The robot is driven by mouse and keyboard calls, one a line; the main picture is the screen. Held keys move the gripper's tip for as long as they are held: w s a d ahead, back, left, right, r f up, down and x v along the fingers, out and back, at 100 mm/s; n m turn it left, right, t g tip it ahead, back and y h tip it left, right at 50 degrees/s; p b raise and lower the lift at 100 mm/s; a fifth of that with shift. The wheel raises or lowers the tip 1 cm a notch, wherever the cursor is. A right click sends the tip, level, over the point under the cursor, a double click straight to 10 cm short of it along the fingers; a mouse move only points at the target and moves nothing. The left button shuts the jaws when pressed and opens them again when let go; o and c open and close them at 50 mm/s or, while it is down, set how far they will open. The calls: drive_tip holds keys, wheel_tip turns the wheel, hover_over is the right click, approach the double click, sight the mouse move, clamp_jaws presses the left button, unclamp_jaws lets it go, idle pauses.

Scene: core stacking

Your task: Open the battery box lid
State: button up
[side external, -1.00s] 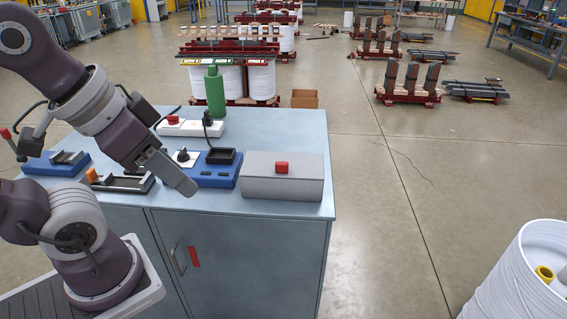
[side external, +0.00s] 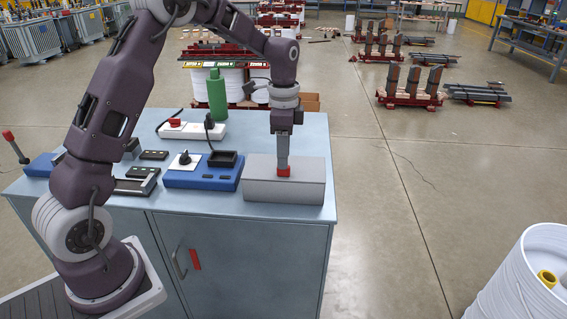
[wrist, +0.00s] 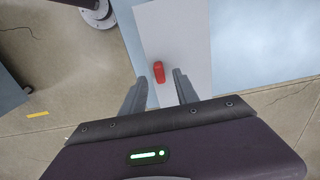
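The battery box is a grey box (side external: 255,185) at the front right of the blue-grey cabinet top, and its lid is shut. A small red handle (side external: 283,173) sits on the lid. My gripper (side external: 283,163) points straight down over the handle; its fingertips are at or just above it. In the wrist view the red handle (wrist: 158,72) lies on the pale lid (wrist: 192,45), between the lines of my two fingers. The fingers of my gripper (wrist: 159,77) are spread, with visible gaps on both sides of the handle. Contact with the lid cannot be told.
A blue unit with a black knob and socket (side external: 202,180) stands just left of the box. A white strip with a red switch (side external: 187,131) and a green bottle (side external: 217,98) are behind. Open floor lies right of the cabinet (side external: 318,135).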

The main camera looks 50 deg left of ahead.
drive_tip(key=shift+f, duration=1.6)
clamp_jaws()
drive_tip(key=shift+r, duration=0.1)
